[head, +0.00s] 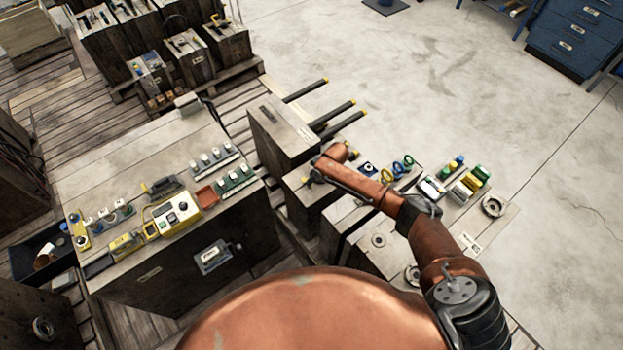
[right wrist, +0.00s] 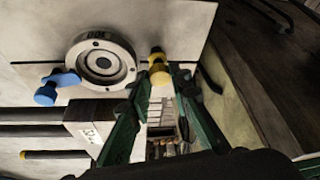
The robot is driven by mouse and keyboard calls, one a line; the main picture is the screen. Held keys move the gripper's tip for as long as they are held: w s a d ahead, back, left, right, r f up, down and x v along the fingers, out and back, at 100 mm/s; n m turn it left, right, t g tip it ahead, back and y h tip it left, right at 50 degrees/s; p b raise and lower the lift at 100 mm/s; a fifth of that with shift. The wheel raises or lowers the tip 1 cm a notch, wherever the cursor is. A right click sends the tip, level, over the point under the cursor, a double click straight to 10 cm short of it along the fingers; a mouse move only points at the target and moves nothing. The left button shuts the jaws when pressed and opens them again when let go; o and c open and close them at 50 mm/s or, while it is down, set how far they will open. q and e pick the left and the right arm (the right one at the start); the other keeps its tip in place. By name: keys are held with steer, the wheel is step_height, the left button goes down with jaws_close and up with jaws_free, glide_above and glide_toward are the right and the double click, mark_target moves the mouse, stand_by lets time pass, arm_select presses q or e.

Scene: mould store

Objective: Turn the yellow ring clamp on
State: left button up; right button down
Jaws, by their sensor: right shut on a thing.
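The yellow ring clamp (right wrist: 158,68) sits beside a round metal ring (right wrist: 100,62) on a pale block face, in the right wrist view. My right gripper (right wrist: 160,84) has its green fingers at either side of the yellow clamp and is shut on it. The clamp's lower part is partly hidden between the fingers. A blue clamp (right wrist: 57,85) sits on the opposite side of the ring. In the head view my right arm reaches over the blocks right of centre, and its fingers cannot be made out there. My left gripper is not in view.
In the head view a wooden block with a yellow control box (head: 172,215) stands at left. An upright block (head: 282,135) with yellow-tipped rods stands beside my right arm. Coloured rings and clamps (head: 455,185) lie on the blocks to the right.

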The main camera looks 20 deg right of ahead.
steer(key=m+p, duration=0.2)
steer(key=m+h+p, duration=0.1)
steer(key=p, duration=0.1)
steer(key=shift+s+a+r+m+t, duration=0.1)
steer(key=shift+a+r+m+t, duration=0.1)
steer(key=shift+a+m+t, duration=0.1)
steer(key=shift+f+m+h+p, duration=0.1)
steer(key=shift+m+h+p, duration=0.4)
steer(key=shift+m, duration=0.5)
steer(key=m+p, duration=0.1)
steer(key=m, duration=0.1)
steer(key=shift+a+f+m+h, duration=0.1)
steer(key=shift+a+m+h, duration=0.05)
steer(key=shift+m+h, duration=0.65)
steer(key=shift+m, duration=0.5)
steer(key=shift+a+f+m+h+b, duration=0.15)
steer(key=shift+m+h+b, duration=0.15)
steer(key=shift+m, duration=0.5)
steer(key=shift+m+h+b, duration=0.4)
steer(key=shift+m+b, duration=0.2)
steer(key=shift+m, duration=0.6)
steer(key=shift+m+g+h+b, duration=0.4)
steer(key=shift+m+b, duration=0.3)
steer(key=shift+m, duration=0.6)
